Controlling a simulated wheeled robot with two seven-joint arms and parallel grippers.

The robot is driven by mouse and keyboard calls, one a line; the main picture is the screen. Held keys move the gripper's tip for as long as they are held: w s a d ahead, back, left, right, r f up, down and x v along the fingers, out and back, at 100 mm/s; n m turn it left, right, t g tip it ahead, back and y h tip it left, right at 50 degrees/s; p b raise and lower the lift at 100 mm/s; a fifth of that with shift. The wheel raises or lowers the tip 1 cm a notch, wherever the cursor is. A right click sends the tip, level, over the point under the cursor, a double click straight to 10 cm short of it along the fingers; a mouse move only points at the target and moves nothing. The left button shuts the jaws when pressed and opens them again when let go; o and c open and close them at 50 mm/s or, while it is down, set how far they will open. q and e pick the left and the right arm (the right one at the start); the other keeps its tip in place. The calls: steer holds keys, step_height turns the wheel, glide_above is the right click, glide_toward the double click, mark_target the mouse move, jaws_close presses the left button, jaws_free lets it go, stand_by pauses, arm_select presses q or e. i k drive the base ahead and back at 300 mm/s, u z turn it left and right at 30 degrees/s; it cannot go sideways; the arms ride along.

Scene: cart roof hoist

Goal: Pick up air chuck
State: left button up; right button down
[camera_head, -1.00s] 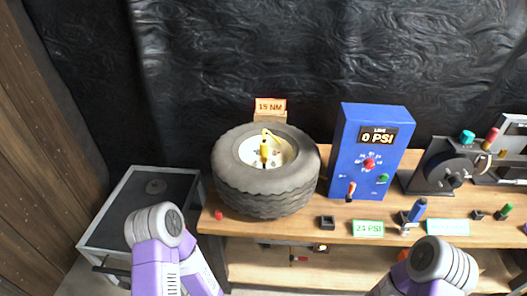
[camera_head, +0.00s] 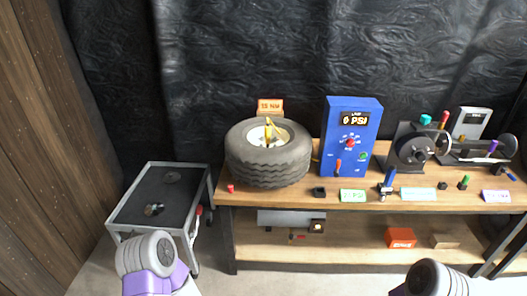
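A blue inflator box (camera_head: 350,110) stands on the wooden bench and its display reads 0 PSI. A small orange-red handled piece (camera_head: 337,168) is upright at its lower left front; it may be the air chuck, but it is too small to be sure. A blue-handled tool (camera_head: 389,178) stands on the bench to the right of the box. A tire (camera_head: 268,165) lies flat left of the box, with a yellow piece (camera_head: 268,131) upright at its hub. Only parts of my two arms show at the bottom edge; both grippers are out of view.
A grey cart (camera_head: 150,166) stands left of the bench (camera_head: 300,196). Small labels, including a green PSI card (camera_head: 352,196), line the bench front. A dark machine (camera_head: 409,147) stands right of the box. The lower shelf (camera_head: 350,246) holds an orange box (camera_head: 400,237).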

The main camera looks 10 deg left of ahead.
mark_target(268, 128)
steer(key=u, duration=1.3)
steer(key=i, duration=1.1)
steer(key=z, duration=0.8)
steer(key=i, duration=0.75)
steer(key=z, duration=0.9)
